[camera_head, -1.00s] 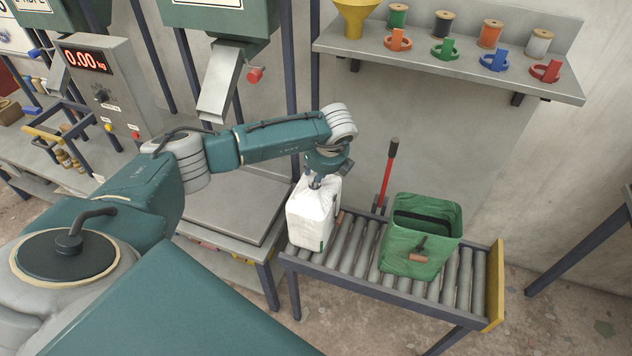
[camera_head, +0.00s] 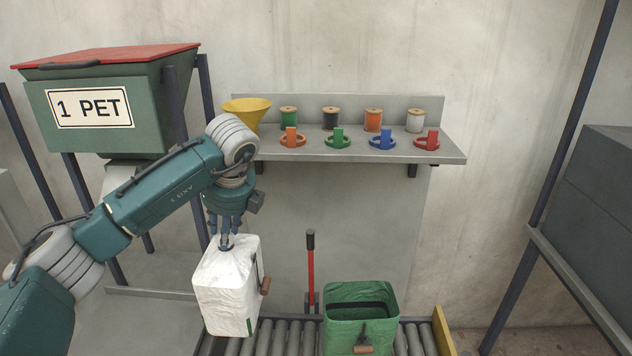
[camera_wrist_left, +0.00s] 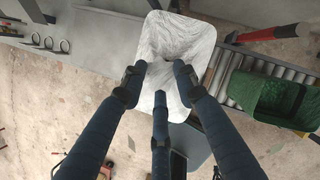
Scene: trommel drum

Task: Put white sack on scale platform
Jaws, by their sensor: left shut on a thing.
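The white sack (camera_head: 222,295) hangs upright from my left gripper (camera_head: 226,241), over the left end of the roller conveyor. It has a brown handle on its right side. My left gripper is shut on the sack's top. In the left wrist view the fingers (camera_wrist_left: 158,78) close on the top of the white sack (camera_wrist_left: 180,35). The grey scale platform (camera_head: 135,325) is partly in view at the lower left, left of the sack. Its display is out of view. My right gripper is not in view.
A green sack (camera_head: 340,330) stands on the roller conveyor (camera_head: 285,338), beside a red lever (camera_head: 311,275). Behind is a shelf (camera_head: 350,150) with spools, coloured rings and a yellow funnel (camera_head: 245,112). The "1 PET" hopper (camera_head: 110,100) stands at the upper left.

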